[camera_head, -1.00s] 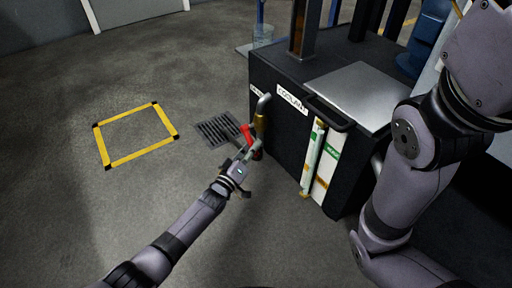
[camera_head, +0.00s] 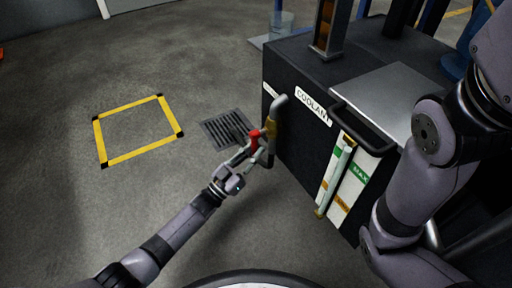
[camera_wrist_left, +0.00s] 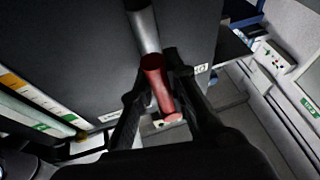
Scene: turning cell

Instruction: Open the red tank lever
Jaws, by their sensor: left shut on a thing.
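The red lever (camera_head: 254,141) is on the brass valve (camera_head: 271,127) of a bent grey pipe (camera_head: 279,103) at the near left corner of the black coolant tank (camera_head: 300,149). My left gripper (camera_head: 256,148) is shut on the red lever. In the left wrist view the red lever (camera_wrist_left: 157,84) lies between the two dark fingers (camera_wrist_left: 158,90), with the grey pipe (camera_wrist_left: 144,27) behind it. My right arm shows at the right of the head view, but its gripper is out of view.
A floor grate (camera_head: 226,129) lies beside the tank. A yellow-marked square (camera_head: 137,129) on the floor is empty. A level gauge (camera_head: 335,180) and a handle (camera_head: 362,128) are on the tank's near side.

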